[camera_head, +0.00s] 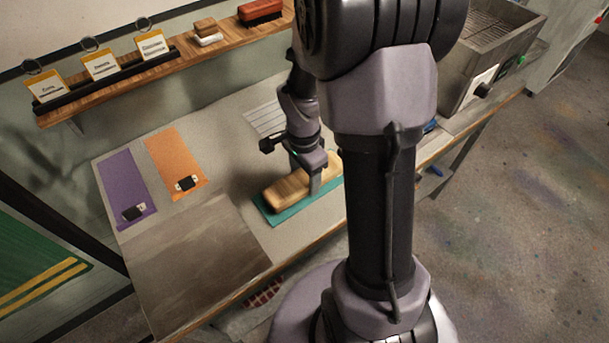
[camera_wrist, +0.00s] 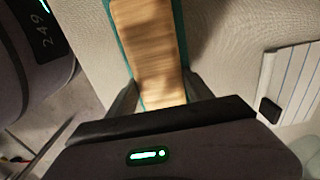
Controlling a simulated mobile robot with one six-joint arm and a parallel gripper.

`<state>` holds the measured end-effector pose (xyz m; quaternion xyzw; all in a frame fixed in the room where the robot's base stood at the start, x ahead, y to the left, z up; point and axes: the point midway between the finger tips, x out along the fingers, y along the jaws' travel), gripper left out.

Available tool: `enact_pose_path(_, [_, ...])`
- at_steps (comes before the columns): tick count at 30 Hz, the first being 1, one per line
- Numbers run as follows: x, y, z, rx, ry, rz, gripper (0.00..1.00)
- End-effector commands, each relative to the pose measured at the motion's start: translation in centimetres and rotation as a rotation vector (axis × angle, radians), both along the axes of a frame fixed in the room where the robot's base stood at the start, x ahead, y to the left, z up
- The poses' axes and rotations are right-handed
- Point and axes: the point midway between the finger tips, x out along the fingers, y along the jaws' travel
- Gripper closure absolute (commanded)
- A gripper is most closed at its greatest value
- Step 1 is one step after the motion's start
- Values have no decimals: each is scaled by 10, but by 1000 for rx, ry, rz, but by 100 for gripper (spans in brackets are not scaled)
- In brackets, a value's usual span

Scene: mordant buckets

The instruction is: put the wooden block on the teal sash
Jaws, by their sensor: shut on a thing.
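The wooden block (camera_head: 285,190) is light, long and rounded. It lies over the teal sash (camera_head: 272,219), whose edge shows along its front and left end in the head view. My gripper (camera_head: 317,178) is above the right part of the block, with its fingers down around it. In the wrist view, my gripper (camera_wrist: 163,100) is shut on the block (camera_wrist: 150,50), one finger on each side. Teal strips of the sash (camera_wrist: 114,32) show on both sides of the block. Whether the block touches the sash cannot be told.
A purple sash (camera_head: 122,183) and an orange sash (camera_head: 170,157) lie to the left, each with a small dark item. A grey slab (camera_head: 195,260) lies at the front left. A white ribbed panel (camera_head: 266,118) is behind. A metal basin (camera_head: 490,55) stands at the right.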

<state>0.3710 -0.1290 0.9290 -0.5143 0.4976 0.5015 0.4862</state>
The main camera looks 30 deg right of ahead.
Motion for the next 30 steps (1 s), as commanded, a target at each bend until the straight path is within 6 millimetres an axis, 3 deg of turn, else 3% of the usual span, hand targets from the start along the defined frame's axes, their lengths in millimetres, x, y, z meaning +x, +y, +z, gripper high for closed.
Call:
enact_pose_path(4, [0,0,-4,0,0,0,100])
enact_pose_path(5, [0,0,-3,0,0,0,34])
enact_pose_path(7, [0,0,-3,0,0,0,21])
enact_pose_path(17, [0,0,0,0,0,0,19])
enact_pose_path(20, [0,0,17,-1,-2,1,19])
enact_pose_path(27, [0,2,87,-2,-3,0,19])
enact_pose_path(30, [0,3,107,-1,-2,1,19])
